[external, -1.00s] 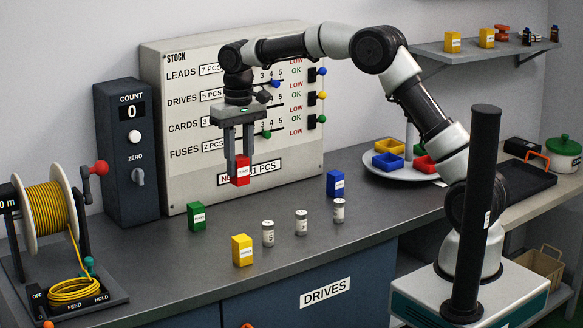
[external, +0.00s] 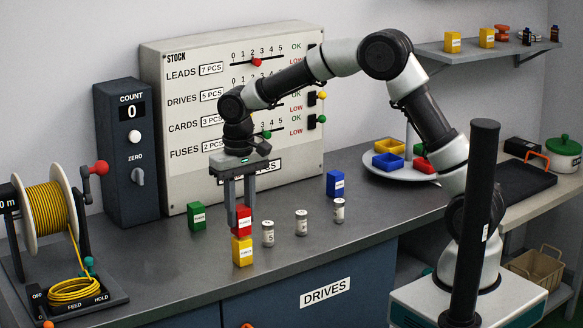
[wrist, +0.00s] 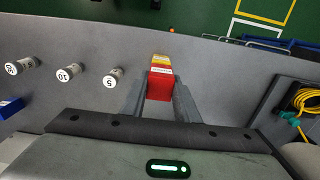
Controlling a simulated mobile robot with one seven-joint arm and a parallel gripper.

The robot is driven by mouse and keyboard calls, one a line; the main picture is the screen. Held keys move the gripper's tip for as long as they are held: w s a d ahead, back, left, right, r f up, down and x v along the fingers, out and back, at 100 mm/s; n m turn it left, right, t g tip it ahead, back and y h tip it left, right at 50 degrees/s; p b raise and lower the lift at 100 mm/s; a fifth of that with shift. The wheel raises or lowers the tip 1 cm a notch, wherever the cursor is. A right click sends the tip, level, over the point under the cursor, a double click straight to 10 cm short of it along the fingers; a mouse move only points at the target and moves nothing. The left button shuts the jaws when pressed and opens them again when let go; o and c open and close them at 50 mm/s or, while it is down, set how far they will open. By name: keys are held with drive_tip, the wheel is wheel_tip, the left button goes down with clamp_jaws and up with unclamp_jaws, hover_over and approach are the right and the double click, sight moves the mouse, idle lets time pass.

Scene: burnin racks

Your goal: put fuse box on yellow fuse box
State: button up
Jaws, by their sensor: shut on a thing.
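The red fuse box (external: 242,221) is upright between the fingers of my gripper (external: 239,209), which is shut on it. It is directly above the yellow fuse box (external: 242,252), which stands on the grey bench near its front edge. The red box's bottom appears to meet the yellow box's top; I cannot tell if they touch fully. In the wrist view the red box (wrist: 160,86) lies between the fingers (wrist: 160,100), with part of the yellow box (wrist: 161,60) showing beyond it.
A green box (external: 196,216) stands at the left and a blue box (external: 335,184) at the right. Several small white canisters, one here (external: 268,233), stand right of the yellow box. A cable reel (external: 50,210) is at far left. The stock board (external: 185,120) stands behind.

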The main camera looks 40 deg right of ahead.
sight(241, 207)
drive_tip(key=shift+f, duration=0.4)
drive_tip(key=shift+f, duration=0.1)
drive_tip(key=o, duration=1.1)
drive_tip(key=shift+f, duration=0.1)
drive_tip(key=shift+c, duration=0.2)
wheel_tip(241, 207, up, 12)
drive_tip(key=p, duration=0.1)
drive_tip(key=shift+r, duration=0.25)
